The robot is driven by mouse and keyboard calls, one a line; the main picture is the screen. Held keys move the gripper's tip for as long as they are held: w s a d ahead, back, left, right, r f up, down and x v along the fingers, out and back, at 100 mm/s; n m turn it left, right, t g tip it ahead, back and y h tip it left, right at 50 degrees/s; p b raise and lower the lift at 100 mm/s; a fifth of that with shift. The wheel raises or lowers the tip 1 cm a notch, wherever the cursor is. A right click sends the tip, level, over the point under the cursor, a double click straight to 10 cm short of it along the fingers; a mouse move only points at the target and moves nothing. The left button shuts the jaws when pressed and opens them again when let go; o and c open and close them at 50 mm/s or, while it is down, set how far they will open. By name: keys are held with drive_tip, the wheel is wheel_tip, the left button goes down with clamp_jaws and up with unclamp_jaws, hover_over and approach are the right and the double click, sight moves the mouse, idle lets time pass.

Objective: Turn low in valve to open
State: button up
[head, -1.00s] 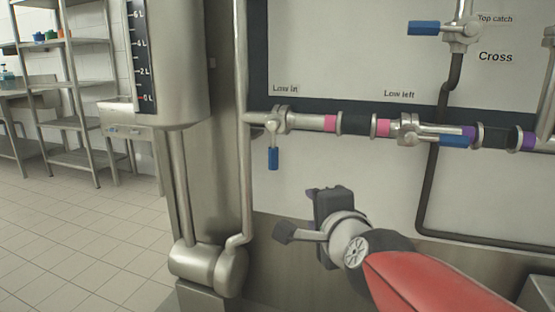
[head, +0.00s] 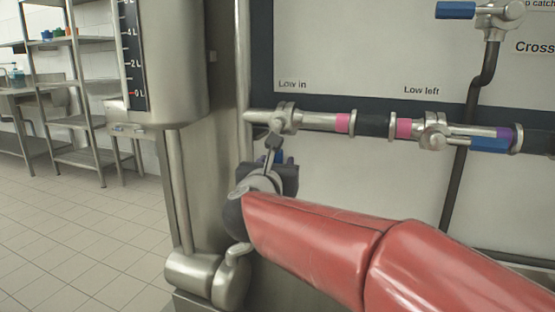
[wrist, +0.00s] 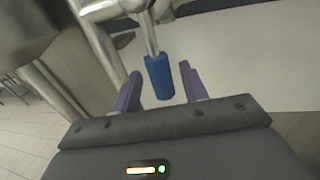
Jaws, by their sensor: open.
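The low in valve (head: 284,117) sits on the horizontal pipe under the "Low in" label in the head view. Its blue handle (head: 279,157) hangs straight down, across the pipe, and is mostly hidden behind my gripper. In the wrist view the blue handle (wrist: 159,77) lies between the two purple fingers of my gripper (wrist: 160,90). The fingers are open, with a gap on each side of the handle. In the head view my gripper (head: 276,165) is just below the valve body, in front of the panel.
The low left valve's blue handle (head: 491,144) lies along the pipe to the right. A top blue handle (head: 455,10) is above. A steel tank (head: 165,65) and a vertical pipe (head: 243,60) stand close on the left. A shelf (head: 75,100) is further back.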

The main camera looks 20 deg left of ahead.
drive_tip(key=shift+w, duration=0.75)
clamp_jaws()
